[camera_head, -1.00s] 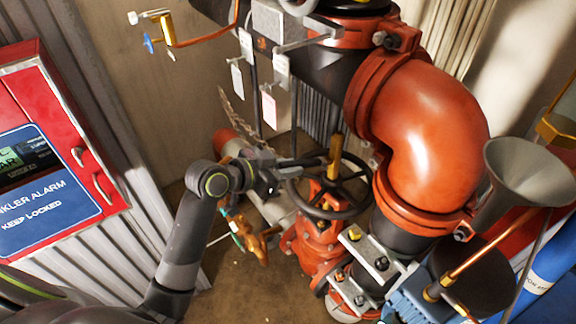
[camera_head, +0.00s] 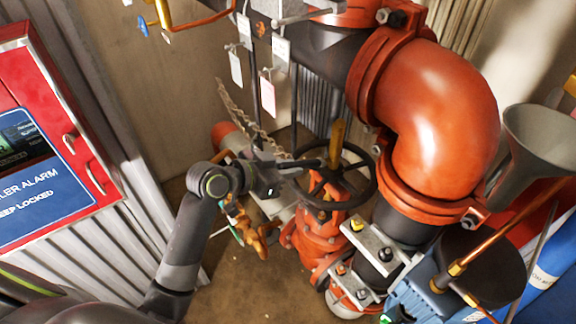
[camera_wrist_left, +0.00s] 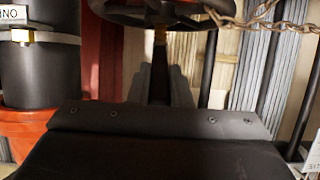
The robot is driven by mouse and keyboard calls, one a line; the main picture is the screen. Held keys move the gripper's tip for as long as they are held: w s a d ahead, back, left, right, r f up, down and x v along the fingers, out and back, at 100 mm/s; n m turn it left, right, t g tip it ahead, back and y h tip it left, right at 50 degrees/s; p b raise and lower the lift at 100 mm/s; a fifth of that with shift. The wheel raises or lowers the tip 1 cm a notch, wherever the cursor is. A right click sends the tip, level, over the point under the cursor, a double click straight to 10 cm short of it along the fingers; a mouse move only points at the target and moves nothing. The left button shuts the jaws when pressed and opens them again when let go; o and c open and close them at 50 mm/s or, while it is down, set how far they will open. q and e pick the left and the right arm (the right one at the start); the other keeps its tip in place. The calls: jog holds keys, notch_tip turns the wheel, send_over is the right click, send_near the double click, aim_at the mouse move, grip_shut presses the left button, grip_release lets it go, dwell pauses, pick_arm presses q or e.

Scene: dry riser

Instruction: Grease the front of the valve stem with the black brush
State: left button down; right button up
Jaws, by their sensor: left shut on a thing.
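My left gripper (camera_head: 279,174) is shut on the black brush (camera_head: 306,165), which points right across the left rim of the black handwheel (camera_head: 370,192). The brass-yellow valve stem (camera_head: 338,137) stands up from the handwheel's hub. The brush's far end is close to the stem's lower part; I cannot tell whether they touch. In the left wrist view the dark gripper (camera_wrist_left: 160,88) holds the dark brush shaft, with the handwheel (camera_wrist_left: 170,12) across the top. The bristles are not clear in either view. My right gripper is out of view.
The orange valve body (camera_head: 318,240) is under the handwheel. A large orange pipe elbow (camera_head: 440,110) stands close on the right. A chain (camera_head: 236,108) and white tags (camera_head: 236,68) hang behind. A red alarm cabinet (camera_head: 60,150) is at left. Bare floor shows at the lower middle.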

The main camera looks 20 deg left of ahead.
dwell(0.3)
pick_arm(q)
jog(key=shift+r+p, duration=1.35)
jog(key=shift+r+p, duration=1.25)
jog(key=shift+r, duration=0.15)
jog(key=shift+r+p, duration=1.2)
jog(key=shift+r, duration=0.2)
